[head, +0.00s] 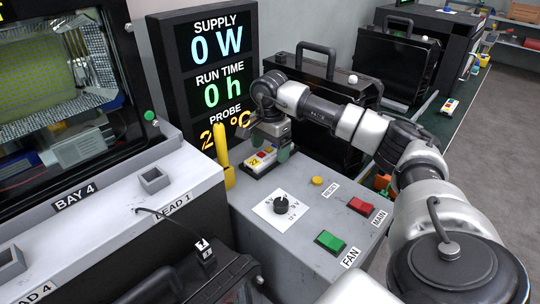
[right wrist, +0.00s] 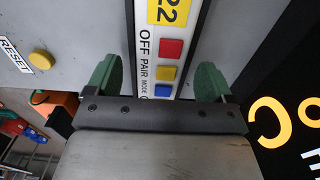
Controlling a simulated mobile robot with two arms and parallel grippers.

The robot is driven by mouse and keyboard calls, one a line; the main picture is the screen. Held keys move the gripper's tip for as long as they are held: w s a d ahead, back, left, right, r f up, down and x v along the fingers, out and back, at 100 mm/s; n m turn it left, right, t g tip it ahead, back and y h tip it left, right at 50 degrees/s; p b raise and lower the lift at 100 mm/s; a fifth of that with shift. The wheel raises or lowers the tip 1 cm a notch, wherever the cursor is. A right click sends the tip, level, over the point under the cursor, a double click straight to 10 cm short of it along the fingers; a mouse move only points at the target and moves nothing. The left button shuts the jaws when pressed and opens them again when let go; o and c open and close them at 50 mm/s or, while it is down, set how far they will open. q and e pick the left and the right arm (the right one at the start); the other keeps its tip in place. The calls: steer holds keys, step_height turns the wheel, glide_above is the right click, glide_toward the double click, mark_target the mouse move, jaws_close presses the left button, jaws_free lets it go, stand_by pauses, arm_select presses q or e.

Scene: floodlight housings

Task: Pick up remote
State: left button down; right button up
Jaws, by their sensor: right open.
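The remote (head: 259,162) is a white bar with a yellow "22" label and red, yellow and blue buttons. It lies on the grey console top near the foot of the display panel. In the right wrist view the remote (right wrist: 171,52) runs between the green fingertips, with a gap on each side. My right gripper (head: 269,149) is open above it, pointing down, and hides part of it in the head view. In the right wrist view the right gripper (right wrist: 160,80) straddles the remote. My left gripper is not in view.
A black display panel (head: 208,75) stands close behind the remote. A yellow upright piece (head: 222,155) is left of it. The console also carries a knob (head: 281,203), a yellow reset button (head: 317,180), a red button (head: 360,207) and a green button (head: 330,241). Another remote (head: 450,106) lies farther back.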

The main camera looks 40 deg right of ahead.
steer(key=shift+f, duration=0.3)
steer(key=c, duration=1.1)
steer(key=shift+o, duration=0.2)
steer(key=shift+r, duration=0.1)
